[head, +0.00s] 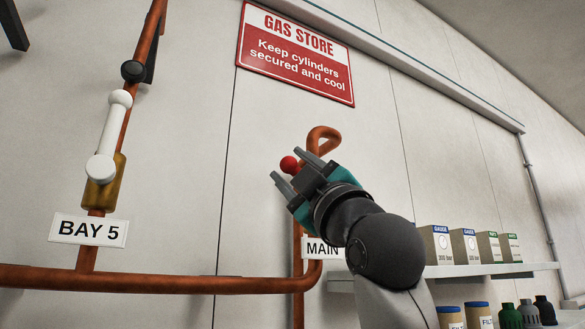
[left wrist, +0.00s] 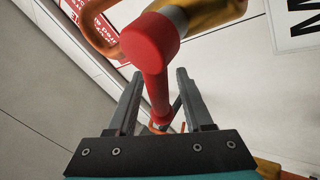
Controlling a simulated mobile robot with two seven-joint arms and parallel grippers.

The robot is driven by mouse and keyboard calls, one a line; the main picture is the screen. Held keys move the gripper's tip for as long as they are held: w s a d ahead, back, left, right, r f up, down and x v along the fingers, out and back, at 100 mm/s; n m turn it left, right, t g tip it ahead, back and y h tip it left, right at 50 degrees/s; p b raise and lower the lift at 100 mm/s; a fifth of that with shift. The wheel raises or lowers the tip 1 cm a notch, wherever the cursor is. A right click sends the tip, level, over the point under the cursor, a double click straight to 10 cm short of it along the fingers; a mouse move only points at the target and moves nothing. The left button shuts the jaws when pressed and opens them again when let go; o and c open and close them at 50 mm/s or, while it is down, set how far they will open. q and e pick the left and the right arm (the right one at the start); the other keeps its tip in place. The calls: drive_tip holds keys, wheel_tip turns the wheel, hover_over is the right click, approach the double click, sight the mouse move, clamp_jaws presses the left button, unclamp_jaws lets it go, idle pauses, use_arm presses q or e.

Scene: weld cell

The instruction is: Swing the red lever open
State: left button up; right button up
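The red lever (left wrist: 155,75) shows large in the left wrist view, with its thick round hub end on a brass valve body (left wrist: 212,12). Its bar runs between the two fingers of my left gripper (left wrist: 160,73). The fingers are apart, with gaps visible beside the bar. In the head view only a red round end (head: 288,164) of the lever shows, between the fingertips of my left gripper (head: 286,162). The rest of the lever and its valve are hidden behind my gripper and arm. My right gripper is in neither view.
Copper pipes (head: 160,284) run along the wall. A white lever (head: 109,135) on a brass valve stands above the BAY 5 label (head: 90,230). The MAIN label (head: 320,248) is partly hidden by my arm. A shelf (head: 490,269) with boxes is at right.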

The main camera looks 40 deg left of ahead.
use_arm(q)
drive_tip(key=b+v, duration=0.6)
drive_tip(key=v, duration=0.9)
drive_tip(key=shift+d+b, duration=0.15)
drive_tip(key=shift+b, duration=0.15)
